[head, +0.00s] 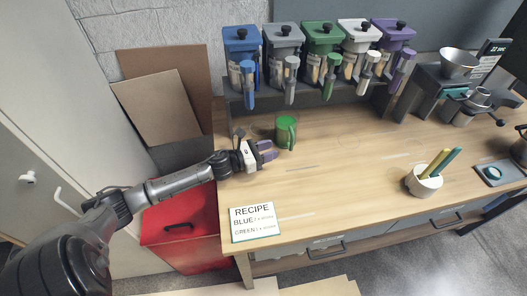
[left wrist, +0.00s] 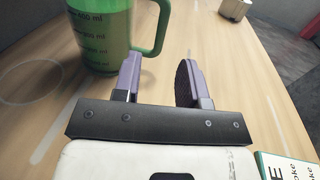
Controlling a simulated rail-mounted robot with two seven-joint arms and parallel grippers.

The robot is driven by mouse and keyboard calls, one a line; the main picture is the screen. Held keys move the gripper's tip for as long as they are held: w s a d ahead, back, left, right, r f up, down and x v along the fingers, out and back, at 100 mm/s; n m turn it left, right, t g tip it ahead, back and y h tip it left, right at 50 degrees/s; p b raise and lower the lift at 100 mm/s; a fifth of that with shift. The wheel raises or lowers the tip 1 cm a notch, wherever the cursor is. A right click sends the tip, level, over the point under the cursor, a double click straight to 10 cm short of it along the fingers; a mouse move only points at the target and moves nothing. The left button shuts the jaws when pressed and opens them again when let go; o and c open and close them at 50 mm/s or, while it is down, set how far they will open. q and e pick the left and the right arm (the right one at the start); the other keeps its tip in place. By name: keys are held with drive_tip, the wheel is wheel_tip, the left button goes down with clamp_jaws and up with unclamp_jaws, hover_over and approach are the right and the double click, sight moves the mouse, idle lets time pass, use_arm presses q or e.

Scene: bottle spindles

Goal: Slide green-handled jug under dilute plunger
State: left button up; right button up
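A green jug (head: 286,131) with a green handle stands upright on the wooden worktop. In the left wrist view the jug (left wrist: 98,38) has volume marks in ml, and its handle (left wrist: 161,28) points right. My left gripper (head: 269,150) is low over the worktop just in front of the jug. Its two purple fingers (left wrist: 160,82) are apart with nothing between them, short of the handle. A row of dispensers with plungers stands behind: blue (head: 247,80), grey (head: 290,78), green (head: 331,74), white (head: 367,70) and purple (head: 401,66). No readable label marks the dilute one. My right gripper is out of view.
A recipe card (head: 255,222) lies at the front left. A white cup (head: 423,182) with colored sticks stands right of center. A scale with a metal bowl (head: 458,63) is at the back right. The worktop middle is clear.

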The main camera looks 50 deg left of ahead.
use_arm(q)
drive_tip(key=shift+v, duration=0.9)
